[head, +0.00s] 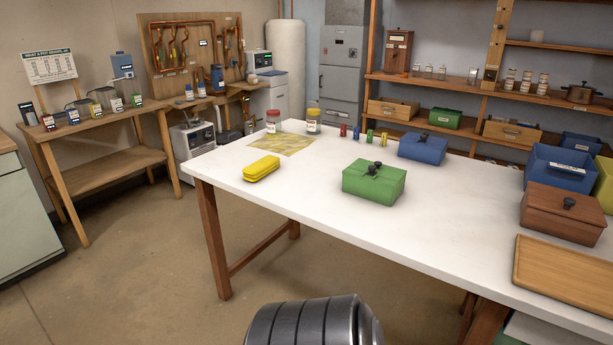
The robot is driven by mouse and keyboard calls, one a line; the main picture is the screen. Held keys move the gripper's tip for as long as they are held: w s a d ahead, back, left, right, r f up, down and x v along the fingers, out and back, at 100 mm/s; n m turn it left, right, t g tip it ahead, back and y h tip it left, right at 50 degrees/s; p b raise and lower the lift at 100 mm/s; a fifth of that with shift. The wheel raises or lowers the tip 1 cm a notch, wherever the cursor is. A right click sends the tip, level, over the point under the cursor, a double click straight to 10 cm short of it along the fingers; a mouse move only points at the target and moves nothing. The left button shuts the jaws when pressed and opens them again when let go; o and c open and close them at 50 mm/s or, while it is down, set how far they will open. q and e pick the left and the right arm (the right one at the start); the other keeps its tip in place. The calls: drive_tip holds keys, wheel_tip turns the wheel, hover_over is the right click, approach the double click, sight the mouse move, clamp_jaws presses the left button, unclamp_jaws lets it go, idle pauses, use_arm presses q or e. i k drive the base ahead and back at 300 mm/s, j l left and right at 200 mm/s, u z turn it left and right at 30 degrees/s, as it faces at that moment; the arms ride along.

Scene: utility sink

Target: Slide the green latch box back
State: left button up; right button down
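The green latch box (373,186) sits on the white table, near the middle of its length. Its lid looks closed, with a dark knob and latch piece on top. A blue box (422,150) with a dark knob stands behind it to the right. Neither of my grippers is in the head view, so nothing is seen touching the green box.
The white table (330,219) has bare room around the green box. A yellow case (261,168) lies to its left, with several small coloured items (356,134) behind it. A brown box (562,212) and wooden board (565,270) occupy the right.

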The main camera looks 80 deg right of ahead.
sight(385, 192)
drive_tip(key=z, duration=3.1)
drive_tip(key=i+j, duration=0.2)
drive_tip(key=i+z, duration=0.05)
